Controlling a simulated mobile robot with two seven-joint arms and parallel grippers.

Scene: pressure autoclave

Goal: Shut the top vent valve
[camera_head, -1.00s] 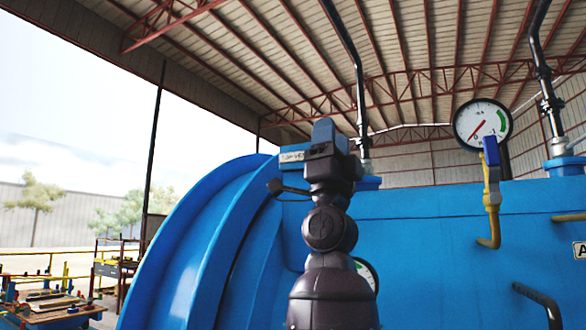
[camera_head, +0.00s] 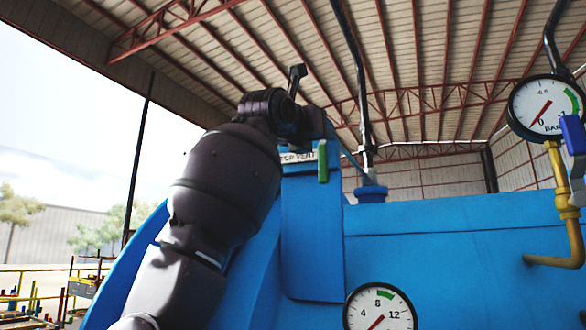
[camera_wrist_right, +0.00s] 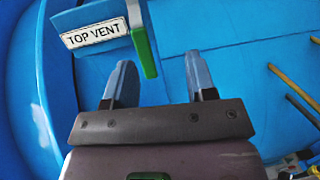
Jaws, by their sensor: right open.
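The top vent valve's green handle (camera_head: 322,162) hangs straight down beside the white TOP VENT label (camera_head: 298,157) on the blue vessel. In the right wrist view the green handle (camera_wrist_right: 145,50) slants from a grey stem, beside the label (camera_wrist_right: 94,33). My right gripper (camera_wrist_right: 159,62) is open and empty. The handle's lower end lies in line with the gap between its two blue fingers; I cannot tell the remaining depth. In the head view the right gripper (camera_head: 314,122) is just above the label, partly hidden by my dark wrist. My left gripper is not in view.
A large gauge (camera_head: 543,107) and a yellow pipe (camera_head: 561,200) with a blue-handled valve (camera_head: 574,134) stand at right. A second gauge (camera_head: 380,309) is low on the vessel (camera_head: 450,245). A dark vertical pipe (camera_head: 357,90) rises behind the gripper.

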